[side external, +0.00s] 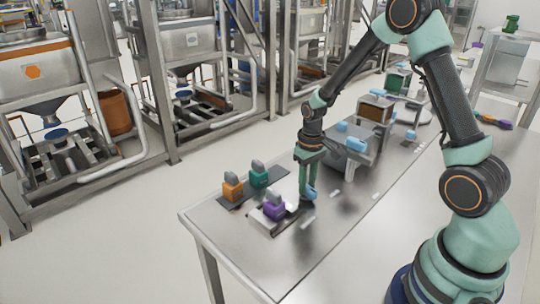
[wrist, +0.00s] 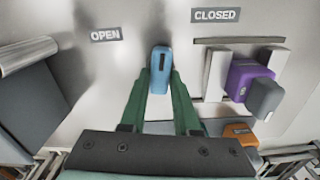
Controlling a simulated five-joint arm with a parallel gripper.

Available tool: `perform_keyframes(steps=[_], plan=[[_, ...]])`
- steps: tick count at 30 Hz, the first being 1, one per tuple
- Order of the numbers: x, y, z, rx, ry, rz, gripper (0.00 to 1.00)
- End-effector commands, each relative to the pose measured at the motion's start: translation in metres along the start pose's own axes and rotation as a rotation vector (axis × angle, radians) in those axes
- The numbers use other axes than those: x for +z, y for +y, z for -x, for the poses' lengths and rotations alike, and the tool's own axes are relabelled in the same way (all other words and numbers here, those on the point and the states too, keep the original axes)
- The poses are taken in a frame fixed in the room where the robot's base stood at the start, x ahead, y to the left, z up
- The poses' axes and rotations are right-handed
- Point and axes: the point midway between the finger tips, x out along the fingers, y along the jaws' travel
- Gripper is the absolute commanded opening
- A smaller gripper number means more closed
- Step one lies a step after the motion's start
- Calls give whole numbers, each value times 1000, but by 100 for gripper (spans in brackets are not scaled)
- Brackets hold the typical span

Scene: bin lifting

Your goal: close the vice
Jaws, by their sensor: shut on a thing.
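My gripper (side external: 308,180) points down at the table and is shut on a blue handle (side external: 310,194). In the wrist view the green fingers of my gripper (wrist: 160,80) sit on either side of the blue handle (wrist: 160,60). The handle stands between the OPEN label (wrist: 106,35) and the CLOSED label (wrist: 215,15). The vice (wrist: 217,75) has pale upright jaws, with a purple block (wrist: 243,78) with a grey top between them. The purple block also shows in the side view (side external: 274,209), left of my gripper. I cannot tell whether the jaws touch it.
An orange block (side external: 232,190) and a green block (side external: 259,178), both grey-topped, stand on a dark strip behind the vice. A grey machine (side external: 345,150) with blue parts stands behind my gripper. The metal table (side external: 330,245) is mostly clear in front.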

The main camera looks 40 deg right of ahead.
Motion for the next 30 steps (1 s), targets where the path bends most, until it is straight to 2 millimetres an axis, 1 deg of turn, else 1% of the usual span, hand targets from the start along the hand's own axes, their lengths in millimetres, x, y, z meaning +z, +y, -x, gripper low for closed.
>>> perform_keyframes(steps=[18,24,30], plan=[[0,1,1,0,0,-578,0],[0,1,1,0,0,-730,0],[0,2,1,0,1,-836,0]])
